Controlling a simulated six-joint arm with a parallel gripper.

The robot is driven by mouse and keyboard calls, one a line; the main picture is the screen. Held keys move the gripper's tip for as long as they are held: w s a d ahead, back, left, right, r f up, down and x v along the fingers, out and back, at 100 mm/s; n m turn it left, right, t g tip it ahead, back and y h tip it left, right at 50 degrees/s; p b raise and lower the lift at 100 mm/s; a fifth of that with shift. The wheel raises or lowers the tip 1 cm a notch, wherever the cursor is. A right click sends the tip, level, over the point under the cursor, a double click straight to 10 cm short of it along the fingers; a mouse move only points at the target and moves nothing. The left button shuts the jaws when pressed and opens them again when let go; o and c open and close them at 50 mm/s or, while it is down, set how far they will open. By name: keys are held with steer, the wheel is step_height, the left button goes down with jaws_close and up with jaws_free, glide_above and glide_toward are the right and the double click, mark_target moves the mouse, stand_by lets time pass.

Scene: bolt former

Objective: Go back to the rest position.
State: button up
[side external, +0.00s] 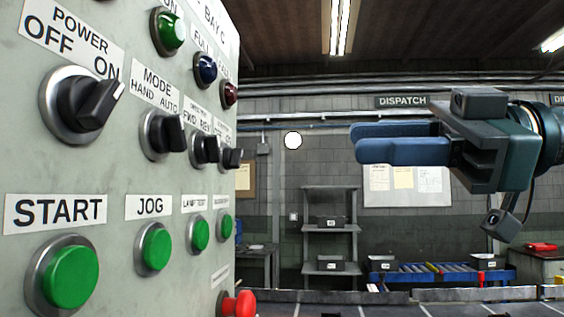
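My gripper (354,141) is at the right of the view, with its two blue fingers pointing left toward the control panel (120,185). It is well apart from the panel and touches nothing. The fingers overlap in this view, so any gap between them is hard to judge. Nothing shows between or beyond their tips. The power knob (88,103) points up and right toward ON. The mode knob (165,134) is below and right of it.
The panel fills the left side, with green START (70,277) and JOG (155,248) buttons and a red button (240,304) sticking out low on its right. Open air lies between panel and gripper. A shelf rack (331,235) and blue roller conveyor (432,272) stand behind.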

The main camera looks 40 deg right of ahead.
stand_by(0.4)
steer(key=w+d+f+m+g+h, duration=0.1)
steer(key=d+f+m+h, duration=0.35)
steer(key=d+f, duration=0.4)
steer(key=w+d+f+m+g+h, duration=0.15)
steer(key=d+f+m+h, duration=0.3)
steer(key=f, duration=0.75)
steer(key=s+d+f+m+g+h, duration=0.2)
steer(key=s+d+f+m, duration=0.1)
steer(key=f, duration=0.4)
steer(key=s+d+f+m+g+h, duration=0.1)
steer(key=s+d+f+m+g, duration=0.1)
steer(key=s+d+f, duration=0.3)
step_height(320, 180, down, 3)
steer(key=shift+d+r+m+g+h, duration=0.1)
steer(key=shift+d+m+g+h, duration=0.3)
steer(key=shift+d+m, duration=0.25)
